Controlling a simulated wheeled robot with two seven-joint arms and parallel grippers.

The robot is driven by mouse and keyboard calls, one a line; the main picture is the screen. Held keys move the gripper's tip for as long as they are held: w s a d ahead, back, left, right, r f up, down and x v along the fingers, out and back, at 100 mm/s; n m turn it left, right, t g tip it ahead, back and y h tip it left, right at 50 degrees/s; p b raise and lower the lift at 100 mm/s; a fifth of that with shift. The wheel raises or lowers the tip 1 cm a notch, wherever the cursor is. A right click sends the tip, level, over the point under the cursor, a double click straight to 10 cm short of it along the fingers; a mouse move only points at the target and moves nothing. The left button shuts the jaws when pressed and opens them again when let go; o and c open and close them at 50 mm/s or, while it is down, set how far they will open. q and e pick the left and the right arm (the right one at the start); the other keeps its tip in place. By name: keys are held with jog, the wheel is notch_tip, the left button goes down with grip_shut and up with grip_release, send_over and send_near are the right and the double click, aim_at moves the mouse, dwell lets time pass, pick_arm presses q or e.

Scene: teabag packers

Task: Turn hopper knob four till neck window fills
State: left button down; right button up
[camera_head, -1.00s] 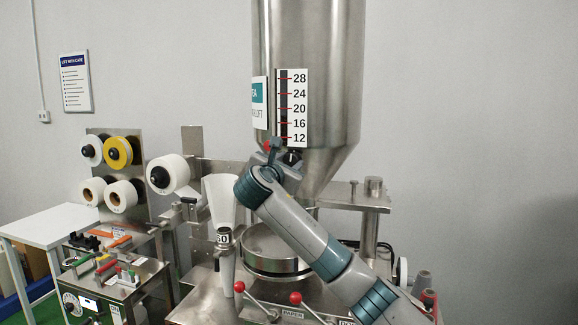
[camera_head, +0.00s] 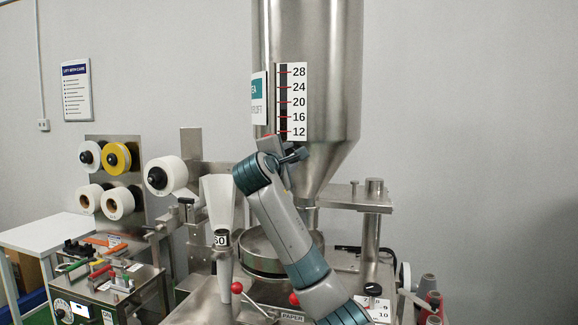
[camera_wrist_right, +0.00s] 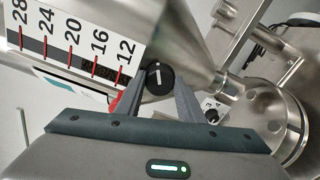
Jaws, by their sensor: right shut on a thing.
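The steel hopper (camera_head: 318,60) stands upright, with a dark window strip (camera_head: 283,98) beside its 12 to 28 scale (camera_head: 299,100). My right gripper (camera_head: 284,152) is at the hopper's cone, just below the scale. In the right wrist view its two fingers are shut on a round black knob (camera_wrist_right: 157,78) with a white line across its face. The line runs nearly upright in that view. The head view mostly hides this knob behind the gripper. A small numbered dial (camera_wrist_right: 213,115), with 3 and 4 legible, shows beyond the right finger. My left gripper is out of view.
Red ball-tipped levers (camera_head: 237,287) are in front. A numbered plate (camera_head: 376,305) sits at lower right. Reels (camera_head: 117,158) and a control box (camera_head: 105,290) are at left.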

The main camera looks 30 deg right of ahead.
jog(key=shift+f+m+b, duration=0.15)
jog(key=shift+m+b, duration=0.75)
jog(key=shift+m, duration=0.6)
jog(key=shift+f+m+b, duration=0.1)
jog(key=shift+m+b, duration=0.75)
jog(key=shift+m, duration=0.65)
jog(key=o, duration=1.1)
jog(key=shift+c, duration=0.2)
jog(key=shift+r, duration=0.1)
jog(key=shift+r, duration=0.1)
